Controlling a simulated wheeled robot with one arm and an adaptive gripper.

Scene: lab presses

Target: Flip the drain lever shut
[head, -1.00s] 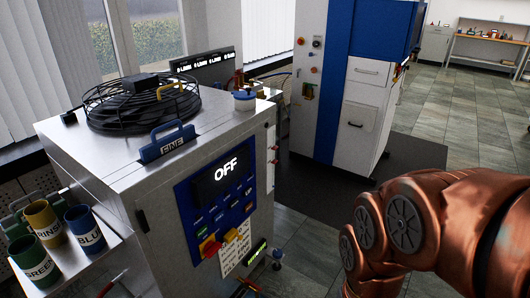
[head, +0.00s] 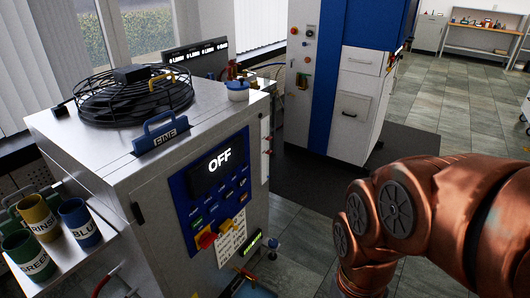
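A metal machine (head: 140,190) with a blue control panel stands at the left in the head view; its display (head: 219,158) reads OFF. Low on its right side are a small blue-topped fitting (head: 272,246) and a red bar-like part (head: 245,272). I cannot tell whether either is the drain lever or how the lever is set. My copper-coloured arm (head: 430,220) fills the lower right and reaches down past the bottom edge. My gripper is out of view.
Cups marked GREEN (head: 30,262), RINS (head: 40,225) and BLUE (head: 82,228) stand on a side shelf. A blue-and-white cabinet (head: 355,80) stands behind. Tiled floor (head: 450,110) is open at the right.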

